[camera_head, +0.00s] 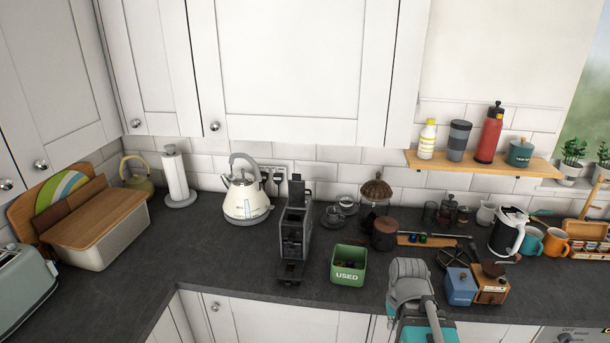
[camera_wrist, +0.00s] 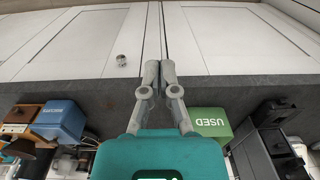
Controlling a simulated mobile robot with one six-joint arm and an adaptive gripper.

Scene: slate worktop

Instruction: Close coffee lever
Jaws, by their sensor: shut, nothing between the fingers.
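The coffee machine (camera_head: 295,232) is a dark, narrow box standing on the slate worktop left of the green USED tub. A dark flap or lever (camera_head: 297,189) stands raised above its top. In the wrist view the coffee machine (camera_wrist: 278,143) shows upside down at the right edge, apart from my gripper. My gripper (camera_wrist: 166,70) is shut and empty, its grey fingertips together in front of the cabinet doors and worktop edge. In the head view only my grey and teal wrist parts show at the bottom, right of the machine; the fingertips are out of view there.
The green USED tub (camera_head: 348,266) stands between my arm and the machine. A kettle (camera_head: 245,198) is behind and left of the machine. A blue box (camera_head: 460,286) and a wooden grinder (camera_head: 490,284) are right of my arm.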

